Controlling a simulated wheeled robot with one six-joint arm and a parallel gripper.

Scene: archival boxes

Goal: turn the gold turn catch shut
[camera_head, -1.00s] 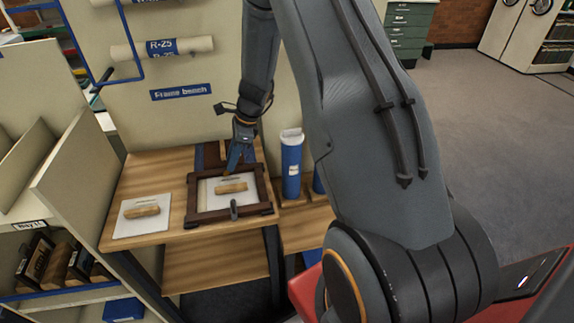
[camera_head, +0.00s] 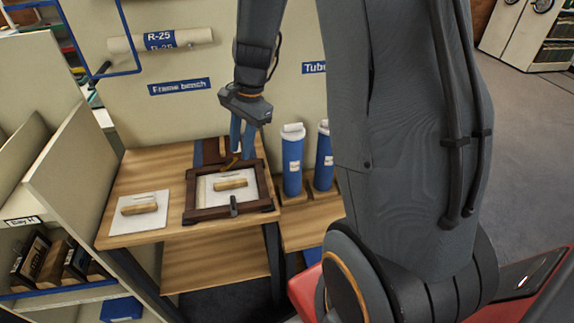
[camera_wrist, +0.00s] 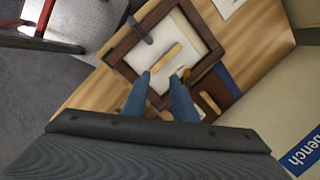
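The gold turn catch (camera_wrist: 186,75) shows small at the frame's edge in the wrist view, right of my fingertips. In the head view the gold catch (camera_head: 232,162) is on the far side of the dark wooden frame (camera_head: 190,203), below my gripper. I cannot tell how far it is turned. My gripper (camera_head: 241,156) points down over the far side of the frame. Its two blue fingers are apart with nothing between them; they also show in the wrist view (camera_wrist: 158,80). A grey catch (camera_head: 234,206) sits on the frame's near side.
A pale board with a wooden block (camera_head: 230,183) lies inside the frame. A white sheet with another block (camera_head: 139,209) lies to the left on the bench (camera_head: 160,172). Blue tubes (camera_head: 292,162) stand to the right. A panel with signs rises behind.

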